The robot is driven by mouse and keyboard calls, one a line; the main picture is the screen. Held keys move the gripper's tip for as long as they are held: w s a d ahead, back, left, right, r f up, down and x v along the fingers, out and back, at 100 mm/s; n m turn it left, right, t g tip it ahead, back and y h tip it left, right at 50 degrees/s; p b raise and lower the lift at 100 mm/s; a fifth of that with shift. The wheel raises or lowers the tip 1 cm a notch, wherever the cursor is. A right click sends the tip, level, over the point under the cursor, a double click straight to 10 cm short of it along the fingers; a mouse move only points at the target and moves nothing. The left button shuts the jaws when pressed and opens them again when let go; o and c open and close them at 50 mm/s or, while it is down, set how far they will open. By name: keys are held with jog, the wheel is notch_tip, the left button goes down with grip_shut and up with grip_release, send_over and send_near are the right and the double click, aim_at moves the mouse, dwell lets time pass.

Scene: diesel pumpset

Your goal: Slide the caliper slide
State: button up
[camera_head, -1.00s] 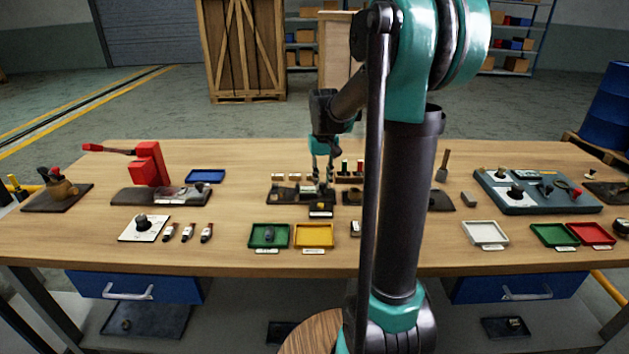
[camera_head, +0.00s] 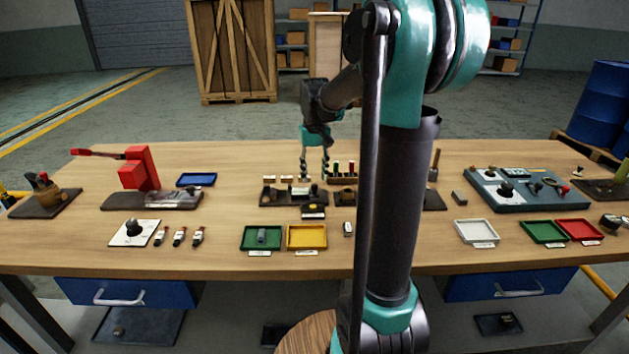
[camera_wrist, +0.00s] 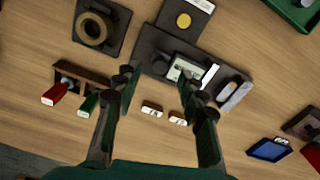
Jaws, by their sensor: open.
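A dark caliper fixture (camera_head: 284,195) sits on the bench at centre, below my gripper (camera_head: 315,177). In the wrist view it is a long dark base (camera_wrist: 149,46) running diagonally. A block with a pale display face (camera_wrist: 184,68), which looks like the caliper slide, sits on it beside a dark round knob (camera_wrist: 160,66). My gripper (camera_wrist: 156,83) is open and empty, its fingers spread wide. In the wrist view the display block shows between the fingertips, near the right one. I cannot tell the height gap, and no contact is clear.
A small rack with red (camera_wrist: 54,94) and green (camera_wrist: 88,104) plugs stands close beside the left finger. Two small pale blocks (camera_wrist: 152,108) lie between the fingers in the wrist view. A dark plate with a ring (camera_wrist: 92,28) and a yellow-topped block (camera_wrist: 183,20) lie beyond.

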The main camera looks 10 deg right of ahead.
notch_tip(320, 180, up, 9)
dwell(0.3)
jog(key=shift+f, duration=0.15)
